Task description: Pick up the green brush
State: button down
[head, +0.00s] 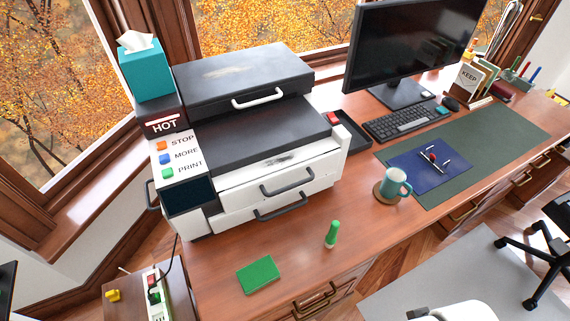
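A small upright green thing with a pale base (332,234) stands on the wooden desk near its front edge, in front of the printer; it looks like the green brush, though its bristles are too small to make out. A flat green pad (258,275) lies on the desk to its left and nearer. My gripper's fingers are not in view.
A large white and black printer (262,190) stands behind the brush. A teal mug (393,184) on a coaster stands to the right, by a dark green mat (505,135) with a blue folder. Bare desk surrounds the brush. A power strip (154,293) is at lower left.

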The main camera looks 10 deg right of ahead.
aim_at(330, 238)
jog(key=j+u, duration=0.1)
jog(key=j, duration=0.4)
jog(key=i+j+u, duration=0.15)
jog(key=j, duration=0.3)
jog(key=j+u, duration=0.1)
jog(key=j, duration=0.4)
jog(key=i, duration=0.05)
